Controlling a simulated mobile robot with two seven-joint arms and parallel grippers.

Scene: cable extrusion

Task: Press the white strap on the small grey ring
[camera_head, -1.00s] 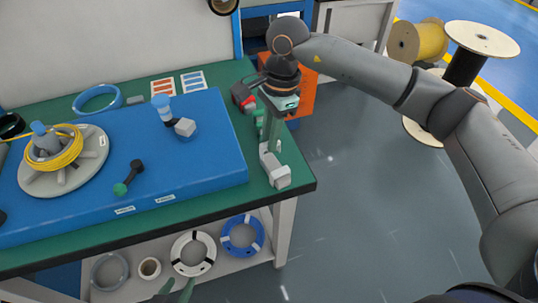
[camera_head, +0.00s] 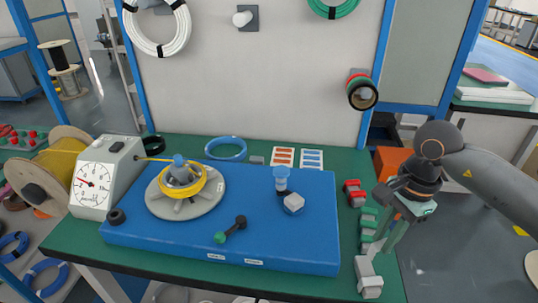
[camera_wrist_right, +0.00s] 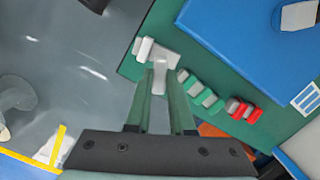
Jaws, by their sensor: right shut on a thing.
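I cannot clearly make out the small grey ring; the lower shelf is mostly cut off. My left gripper is out of view.
Green-and-grey pieces (camera_head: 368,222) and red ones (camera_head: 354,192) line the table's right side. A blue platform (camera_head: 275,240) carries a round stand (camera_head: 205,205) with a yellow coil (camera_head: 200,187). A dial gauge box (camera_head: 97,185) stands left. Floor is open to the right.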

